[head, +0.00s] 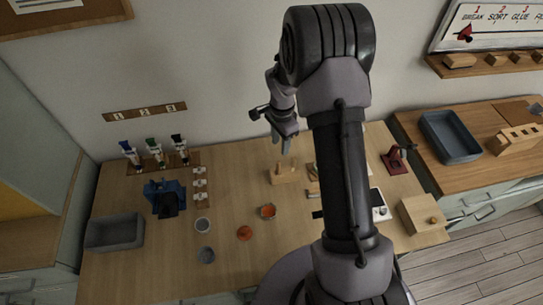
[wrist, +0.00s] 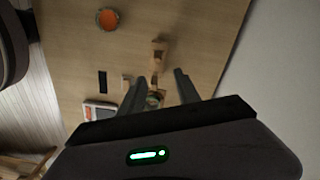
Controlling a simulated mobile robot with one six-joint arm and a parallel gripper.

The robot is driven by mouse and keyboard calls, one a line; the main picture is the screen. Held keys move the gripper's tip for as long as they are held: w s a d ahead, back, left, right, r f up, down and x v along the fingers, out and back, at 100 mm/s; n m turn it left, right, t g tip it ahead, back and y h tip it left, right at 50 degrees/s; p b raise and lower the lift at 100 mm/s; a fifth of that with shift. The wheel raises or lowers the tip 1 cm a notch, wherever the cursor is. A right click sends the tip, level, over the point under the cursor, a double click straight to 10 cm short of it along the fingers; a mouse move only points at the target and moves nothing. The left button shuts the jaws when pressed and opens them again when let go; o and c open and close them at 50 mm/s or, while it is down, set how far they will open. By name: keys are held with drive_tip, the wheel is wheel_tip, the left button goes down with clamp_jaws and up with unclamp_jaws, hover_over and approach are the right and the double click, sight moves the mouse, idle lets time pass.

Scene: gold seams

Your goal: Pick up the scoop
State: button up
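My gripper (head: 284,143) hangs above the back of the wooden table (head: 235,262), over a small wooden stand (head: 285,175). In the wrist view my gripper (wrist: 160,86) has its two fingers apart, with nothing visibly held. The wooden stand (wrist: 157,57) shows just beyond the fingertips, and a small round item (wrist: 155,98) lies in view between the fingers, well below them. I cannot make out the scoop for certain in either view. My arm hides part of the table right of the stand.
A white scale (head: 378,205), a dark red stand (head: 396,160) and a wooden box (head: 422,214) are on the right. The wall is close behind.

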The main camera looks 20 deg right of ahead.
sight(278, 168)
wheel_tip(278, 168, down, 8)
drive_tip(key=shift+f+b, duration=0.2)
drive_tip(key=shift+b, duration=0.25)
drive_tip(key=f, duration=0.3)
drive_tip(key=f+b, duration=0.1)
drive_tip(key=f, duration=0.1)
drive_tip(key=shift+s+a, duration=0.25)
drive_tip(key=shift+a, duration=0.15)
drive_tip(key=shift+f, duration=0.3)
drive_tip(key=shift+r, duration=0.15)
drive_tip(key=shift+c, duration=0.5)
clamp_jaws()
